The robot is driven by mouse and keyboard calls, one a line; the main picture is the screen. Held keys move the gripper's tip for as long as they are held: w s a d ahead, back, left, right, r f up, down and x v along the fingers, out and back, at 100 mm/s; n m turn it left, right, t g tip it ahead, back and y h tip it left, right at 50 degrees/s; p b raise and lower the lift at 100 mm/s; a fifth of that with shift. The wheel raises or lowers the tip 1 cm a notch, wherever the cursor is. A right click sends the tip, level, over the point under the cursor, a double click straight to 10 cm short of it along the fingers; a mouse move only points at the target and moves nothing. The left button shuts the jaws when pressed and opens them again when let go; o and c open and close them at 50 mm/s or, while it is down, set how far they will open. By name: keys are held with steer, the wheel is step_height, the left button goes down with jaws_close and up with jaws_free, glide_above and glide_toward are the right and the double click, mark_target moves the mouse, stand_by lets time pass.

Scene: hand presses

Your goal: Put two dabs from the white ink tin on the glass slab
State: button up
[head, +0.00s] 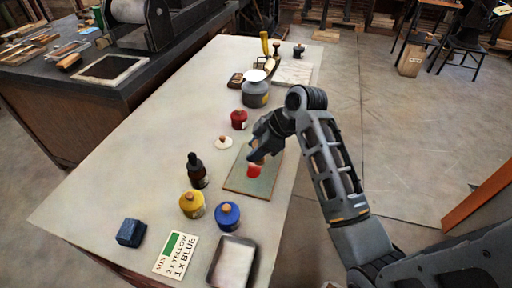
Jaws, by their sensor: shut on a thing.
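The glass slab (238,184) is a grey-green rectangle lying flat near the table's right edge. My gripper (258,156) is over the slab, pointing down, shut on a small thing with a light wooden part. A red patch (254,171) shows directly below it; I cannot tell whether it is part of the held thing or ink on the slab. A white, low round thing with a wooden knob (223,142), perhaps the white ink tin or its lid, stands just left of the slab. My gripper partly hides the slab's far side.
Around the slab stand a red tin (239,120), a dark bottle (197,170), a yellow tin (192,204) and a blue tin (228,216). A grey canister (256,92) stands farther back. A card (175,253) reads mix, 2 x yellow, 1 x blue. The table's left side is clear.

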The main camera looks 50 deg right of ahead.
step_height(320, 180, up, 5)
steer(key=p, duration=0.4)
steer(key=shift+r, duration=1)
steer(key=shift+w+d, duration=0.3)
steer(key=w+d+r+h, duration=0.15)
steer(key=w+d, duration=0.45)
steer(key=d, duration=0.7)
steer(key=shift+n+t, duration=0.3)
steer(key=shift+w+a+f+b, duration=0.1)
steer(key=shift+f+b, duration=1.15)
steer(key=shift+f, duration=0.05)
steer(key=shift+w+a+f+b, duration=0.1)
steer(key=shift+f+b, duration=1.15)
steer(key=shift+f, duration=0.05)
